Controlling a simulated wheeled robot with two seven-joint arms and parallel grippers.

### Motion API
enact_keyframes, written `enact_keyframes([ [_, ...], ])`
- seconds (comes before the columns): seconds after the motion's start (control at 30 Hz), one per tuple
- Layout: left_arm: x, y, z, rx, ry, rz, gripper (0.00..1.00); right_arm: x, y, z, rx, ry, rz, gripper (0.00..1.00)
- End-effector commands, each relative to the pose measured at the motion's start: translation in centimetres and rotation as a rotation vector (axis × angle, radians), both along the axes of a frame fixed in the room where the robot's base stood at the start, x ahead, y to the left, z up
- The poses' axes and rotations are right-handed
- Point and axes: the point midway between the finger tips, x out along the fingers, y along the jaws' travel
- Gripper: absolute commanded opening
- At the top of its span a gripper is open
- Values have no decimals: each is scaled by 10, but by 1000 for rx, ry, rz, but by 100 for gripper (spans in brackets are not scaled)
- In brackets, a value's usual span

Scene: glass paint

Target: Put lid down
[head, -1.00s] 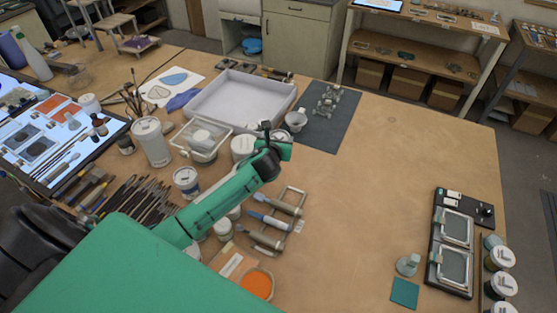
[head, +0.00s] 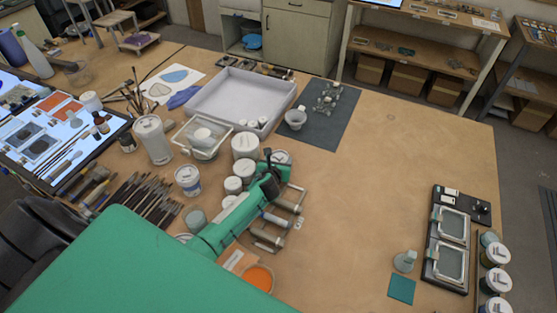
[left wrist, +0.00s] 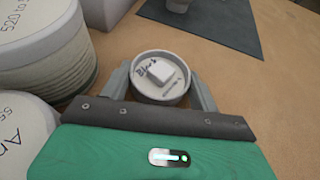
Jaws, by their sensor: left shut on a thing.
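My left gripper (left wrist: 160,95) is shut on a round pale lid (left wrist: 148,70). The lid has handwriting on its top, which seems to read "Black", and a small square knob. The fingers grip it from both sides. In the head view my left gripper (head: 276,172) is beside a cluster of white jars, and the pale lid (head: 281,156) shows just beyond it. Whether a jar is under the lid, and whether it touches the table, I cannot tell. My right gripper is not in view.
Large white jars (head: 245,146) stand just left of the gripper. A tool rack (head: 268,240) and an orange bowl (head: 258,277) are nearer. The table's middle right is clear.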

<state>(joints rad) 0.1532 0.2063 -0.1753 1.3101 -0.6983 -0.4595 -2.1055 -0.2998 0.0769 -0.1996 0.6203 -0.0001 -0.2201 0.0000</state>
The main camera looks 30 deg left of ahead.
Motion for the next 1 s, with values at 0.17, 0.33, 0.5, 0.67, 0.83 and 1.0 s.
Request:
enact_keyframes([
  [0.17, 0, 0, -4, 0, 0, 0, 37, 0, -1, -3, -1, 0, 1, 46],
  [0.33, 0, 0, -2, 0, 0, 1, 71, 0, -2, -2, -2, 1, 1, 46],
  [0.5, 0, 0, -1, 0, 0, 1, 71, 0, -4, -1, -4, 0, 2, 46],
  [0.67, -5, 0, 1, 3, 1, 1, 71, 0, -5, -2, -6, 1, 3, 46],
  [0.83, -24, -6, 9, 2, -1, -2, 71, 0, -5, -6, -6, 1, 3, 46],
  [1.0, -48, -13, 20, 2, -1, -2, 71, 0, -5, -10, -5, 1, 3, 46],
])
